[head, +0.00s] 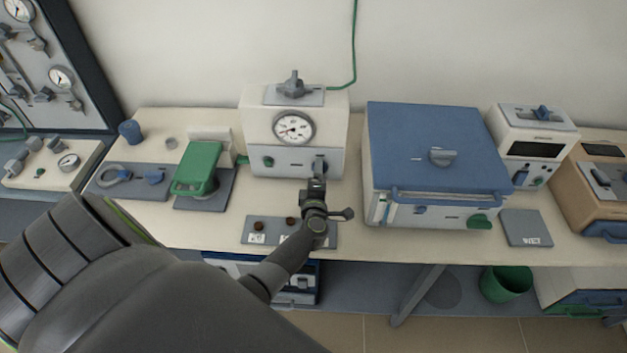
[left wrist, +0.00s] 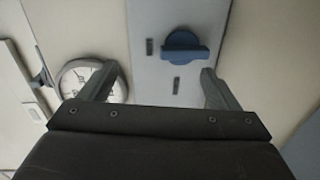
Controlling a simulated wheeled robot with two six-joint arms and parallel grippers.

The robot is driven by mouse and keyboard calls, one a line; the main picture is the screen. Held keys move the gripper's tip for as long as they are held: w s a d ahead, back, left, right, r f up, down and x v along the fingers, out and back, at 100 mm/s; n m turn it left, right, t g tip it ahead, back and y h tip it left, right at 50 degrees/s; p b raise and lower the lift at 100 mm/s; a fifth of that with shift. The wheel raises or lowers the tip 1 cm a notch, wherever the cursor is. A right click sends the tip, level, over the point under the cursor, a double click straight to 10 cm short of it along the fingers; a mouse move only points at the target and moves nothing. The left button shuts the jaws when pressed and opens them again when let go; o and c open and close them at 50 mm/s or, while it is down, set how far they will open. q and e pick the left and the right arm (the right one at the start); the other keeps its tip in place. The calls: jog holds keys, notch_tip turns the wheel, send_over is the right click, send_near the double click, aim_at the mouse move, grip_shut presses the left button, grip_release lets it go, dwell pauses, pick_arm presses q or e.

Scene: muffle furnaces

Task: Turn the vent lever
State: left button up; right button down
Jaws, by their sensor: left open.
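A white furnace box (head: 338,112) with a round gauge (head: 294,128) stands at the back centre. A grey lever knob (head: 292,86) sits on its top plate. In the left wrist view a blue knob (left wrist: 185,50) with a bar-shaped grip shows on a grey plate (left wrist: 150,20) with dark marks. The gauge (left wrist: 88,80) lies to its left. I cannot tell which is the vent lever. My left gripper (head: 317,182) is before the lower right of the box. In the left wrist view the open, empty fingers (left wrist: 158,72) straddle the view of the knob, apart from it. My right gripper is not in view.
A blue-topped box (head: 430,135) with a front handle stands to the right. A green-handled device (head: 198,168) stands to the left. A grey plate with small brown knobs (head: 262,238) lies below my gripper near the table's front edge. A green hose (head: 354,40) runs up the wall.

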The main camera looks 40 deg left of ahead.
pick_arm(q)
jog(key=f+v, duration=0.2)
jog(key=v, duration=1.4)
jog(key=shift+s+f+p, duration=0.15)
jog(key=shift+s+p, duration=0.15)
jog(key=shift+p, duration=0.1)
dwell(0.5)
dwell(0.8)
